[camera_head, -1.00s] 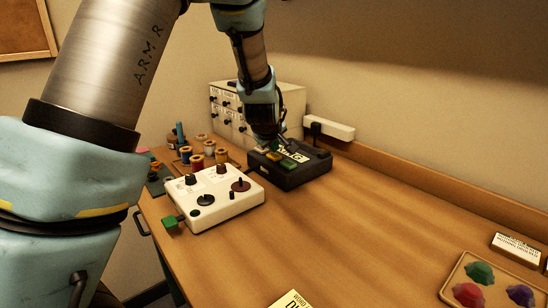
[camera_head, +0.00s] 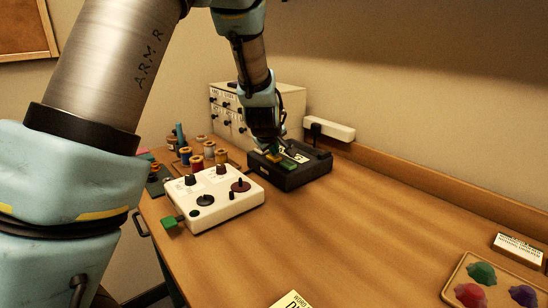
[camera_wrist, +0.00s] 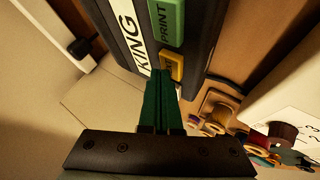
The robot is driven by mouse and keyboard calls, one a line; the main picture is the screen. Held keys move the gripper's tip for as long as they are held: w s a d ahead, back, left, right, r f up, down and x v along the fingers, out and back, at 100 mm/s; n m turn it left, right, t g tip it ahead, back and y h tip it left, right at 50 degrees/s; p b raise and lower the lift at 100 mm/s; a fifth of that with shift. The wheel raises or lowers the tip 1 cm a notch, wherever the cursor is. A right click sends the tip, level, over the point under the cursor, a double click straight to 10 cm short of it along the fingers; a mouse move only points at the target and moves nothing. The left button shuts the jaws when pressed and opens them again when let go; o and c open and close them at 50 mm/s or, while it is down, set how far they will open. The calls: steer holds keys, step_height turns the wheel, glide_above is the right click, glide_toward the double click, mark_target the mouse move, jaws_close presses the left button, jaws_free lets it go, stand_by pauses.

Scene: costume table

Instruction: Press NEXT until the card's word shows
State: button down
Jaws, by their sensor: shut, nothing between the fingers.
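A dark label machine (camera_head: 318,172) stands at the back of the table. In the wrist view its white display (camera_wrist: 129,35) shows letters that read "KING"; its far end is cut off by the frame. Beside the display are a green PRINT button (camera_wrist: 166,20) and a smaller yellow button (camera_wrist: 174,62), whose lettering is partly covered. My gripper (camera_wrist: 161,75) is shut and empty, its green fingertips right at the yellow button. I cannot tell if they press it.
A white box with knobs (camera_head: 215,203) sits left of the machine, with thread spools (camera_head: 196,161) behind it. A white drawer cabinet (camera_head: 222,112) stands behind. A tray with coloured pieces (camera_head: 455,285) and a small labelled box (camera_head: 518,249) lie right. The table's middle is clear.

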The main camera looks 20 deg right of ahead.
mark_target(274, 158)
steer(key=shift+f, duration=0.2)
stand_by(0.4)
steer(key=shift+r+p, duration=0.65)
steer(key=shift+r, duration=0.25)
steer(key=shift+r, duration=0.1)
step_height(274, 158, up, 5)
steer(key=p, duration=0.4)
stand_by(1.2)
